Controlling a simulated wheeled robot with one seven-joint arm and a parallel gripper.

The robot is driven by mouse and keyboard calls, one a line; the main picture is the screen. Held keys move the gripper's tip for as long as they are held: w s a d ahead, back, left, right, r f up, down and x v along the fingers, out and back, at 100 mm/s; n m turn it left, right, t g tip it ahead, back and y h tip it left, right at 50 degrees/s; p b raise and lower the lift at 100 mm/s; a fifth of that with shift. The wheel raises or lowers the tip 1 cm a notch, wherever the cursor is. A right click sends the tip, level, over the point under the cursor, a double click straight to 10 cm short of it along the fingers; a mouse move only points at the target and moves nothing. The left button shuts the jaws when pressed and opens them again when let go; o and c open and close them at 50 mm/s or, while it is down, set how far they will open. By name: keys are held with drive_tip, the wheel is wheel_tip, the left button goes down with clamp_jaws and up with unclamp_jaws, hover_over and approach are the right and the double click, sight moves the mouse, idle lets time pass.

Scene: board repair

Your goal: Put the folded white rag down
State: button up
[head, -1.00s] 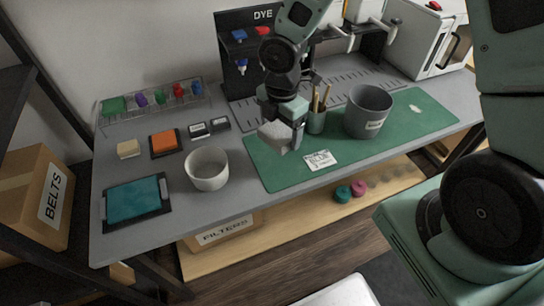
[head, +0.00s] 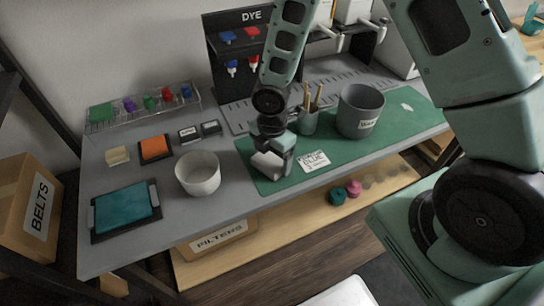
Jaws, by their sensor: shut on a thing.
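My gripper (head: 278,158) is shut on the folded white rag (head: 266,165) in the head view. The rag is low over the left part of the green mat (head: 395,128), close to its front left edge. I cannot tell whether the rag touches the mat. The gripper's body hides part of the rag.
A white bowl (head: 198,174) stands left of the mat. A white printed card (head: 314,161) lies just right of the gripper. A green cup with sticks (head: 308,120) and a grey bucket (head: 360,112) stand behind. The mat's front right part is clear.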

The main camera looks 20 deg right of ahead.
sight(272, 158)
drive_tip(key=shift+f, duration=0.1)
drive_tip(key=o, duration=1)
drive_tip(key=shift+c, duration=0.2)
wheel_tip(272, 158, up, 11)
drive_tip(key=p, duration=0.2)
drive_tip(key=s+a+r+m, duration=0.3)
drive_tip(key=s+r+m, duration=0.4)
drive_tip(key=s, duration=0.3)
drive_tip(key=s+a+r+m, duration=0.4)
drive_tip(key=s+r+m, duration=0.3)
drive_tip(key=s, duration=0.3)
drive_tip(key=shift+s+m+y, duration=0.2)
drive_tip(key=shift+m+y, duration=0.1)
drive_tip(key=shift+m, duration=0.2)
